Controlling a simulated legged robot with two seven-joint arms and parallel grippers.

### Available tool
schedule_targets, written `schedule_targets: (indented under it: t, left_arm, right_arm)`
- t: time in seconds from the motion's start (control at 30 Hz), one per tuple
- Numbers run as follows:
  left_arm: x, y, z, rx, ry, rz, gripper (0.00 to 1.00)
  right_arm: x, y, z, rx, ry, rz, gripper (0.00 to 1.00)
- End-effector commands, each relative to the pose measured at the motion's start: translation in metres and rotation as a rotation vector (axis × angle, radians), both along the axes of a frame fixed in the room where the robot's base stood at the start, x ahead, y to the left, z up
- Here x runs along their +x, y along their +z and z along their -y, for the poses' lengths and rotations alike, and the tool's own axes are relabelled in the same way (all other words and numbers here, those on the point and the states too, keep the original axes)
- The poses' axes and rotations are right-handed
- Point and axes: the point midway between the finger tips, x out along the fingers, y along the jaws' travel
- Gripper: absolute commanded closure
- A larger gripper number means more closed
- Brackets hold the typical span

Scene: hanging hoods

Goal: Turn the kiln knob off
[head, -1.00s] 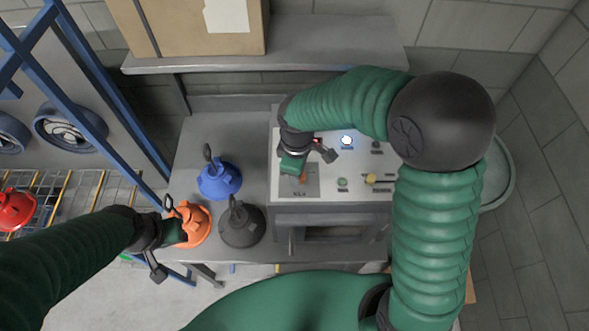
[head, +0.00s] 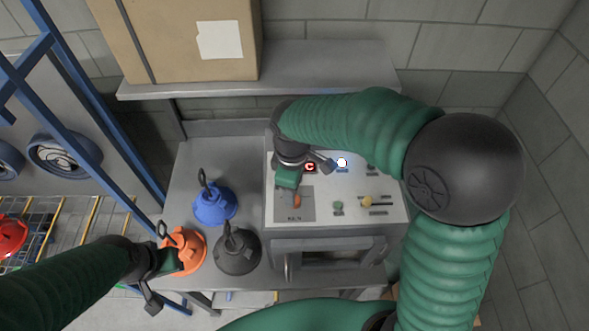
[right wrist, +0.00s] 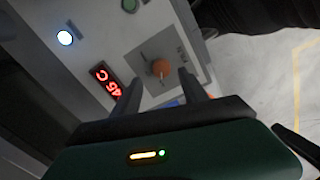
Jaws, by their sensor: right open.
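The kiln (head: 392,215) is a white-topped box with a control panel. Its orange knob (head: 297,201) sits on a grey square plate marked with small lettering. In the right wrist view the knob (right wrist: 161,68) lies just beyond the fingertips, with a red lit display (right wrist: 105,78) beside it. My right gripper (head: 288,182) is open, empty and just behind the knob, apart from it; its fingers (right wrist: 163,90) also show in the wrist view. My left gripper (head: 170,262) is at the orange hood (head: 187,249); its fingers are hidden, so its grip is unclear.
A blue hood (head: 214,205) and a dark grey hood (head: 236,250) stand on the grey table left of the kiln. A shelf with a cardboard box (head: 180,40) is behind.

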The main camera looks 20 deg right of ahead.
Motion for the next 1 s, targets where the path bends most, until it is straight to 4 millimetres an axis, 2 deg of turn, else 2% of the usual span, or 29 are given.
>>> schedule_targets:
  t: [0.03,0.2,0.3,0.43,0.6,1.0]
  left_arm:
    - [0.000,-0.008,0.000,0.000,0.000,0.000,0.64]
    - [0.000,-0.019,0.000,0.000,0.000,0.000,0.64]
    - [0.000,-0.024,0.000,0.000,0.000,0.000,0.64]
    - [0.000,-0.027,0.000,0.000,0.000,0.000,0.64]
    - [0.000,-0.027,0.000,0.000,0.000,0.000,0.64]
    - [0.000,-0.027,0.000,0.000,0.000,0.000,0.64]
  right_arm:
    - [0.000,0.012,0.000,0.001,-0.001,0.009,0.49]
    - [-0.002,0.063,0.000,0.002,-0.001,0.008,0.49]
    - [-0.003,0.088,0.000,0.003,-0.001,0.005,0.49]
    - [-0.004,0.111,0.000,0.002,0.000,0.002,0.49]
    - [-0.005,0.122,0.000,0.001,0.000,-0.002,0.49]
    - [-0.006,0.122,0.000,0.001,0.000,-0.002,0.49]
